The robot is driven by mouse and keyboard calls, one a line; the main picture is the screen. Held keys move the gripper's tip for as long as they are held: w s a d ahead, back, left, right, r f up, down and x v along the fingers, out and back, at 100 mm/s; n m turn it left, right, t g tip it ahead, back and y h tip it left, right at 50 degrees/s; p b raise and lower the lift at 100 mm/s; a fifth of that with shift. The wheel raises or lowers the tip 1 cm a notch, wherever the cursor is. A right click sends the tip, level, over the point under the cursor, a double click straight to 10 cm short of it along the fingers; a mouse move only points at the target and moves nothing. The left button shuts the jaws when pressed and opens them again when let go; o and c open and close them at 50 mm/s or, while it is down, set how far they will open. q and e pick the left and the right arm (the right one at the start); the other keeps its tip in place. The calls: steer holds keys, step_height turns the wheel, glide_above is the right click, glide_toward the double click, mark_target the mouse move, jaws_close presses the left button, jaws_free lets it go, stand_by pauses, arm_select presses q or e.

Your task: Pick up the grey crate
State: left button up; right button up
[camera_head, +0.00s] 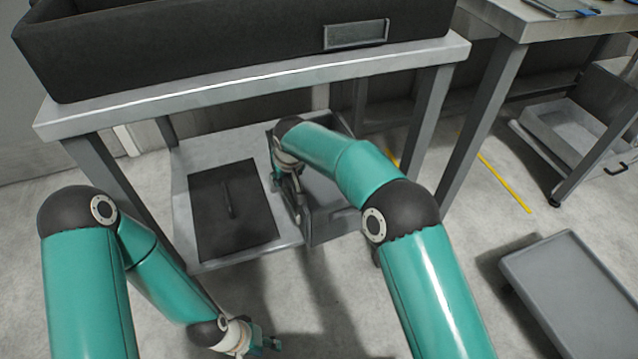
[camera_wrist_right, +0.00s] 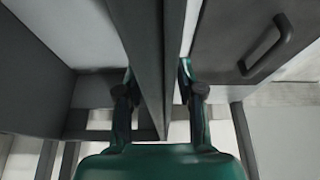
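The grey crate (camera_head: 338,222) stands on the lower shelf of the table, at its right side; my right forearm hides part of it. My right gripper (camera_head: 297,192) is at the crate's left wall. In the right wrist view, a finger of my right gripper (camera_wrist_right: 158,85) is on each side of the upright wall (camera_wrist_right: 160,60). The fingers are apart with the wall between them, and narrow gaps seem to show beside it. My left gripper (camera_head: 264,343) is low over the floor, away from the crate, and too small to read.
A dark flat panel with a handle (camera_head: 215,225) lies left of the crate; it also shows in the wrist view (camera_wrist_right: 225,45). A large black bin (camera_head: 230,45) sits on the tabletop (camera_head: 250,82) above. Table legs flank the shelf. A grey platform (camera_head: 580,290) stands at right.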

jaws_close()
steer(key=shift+r, duration=0.25)
stand_by(0.4)
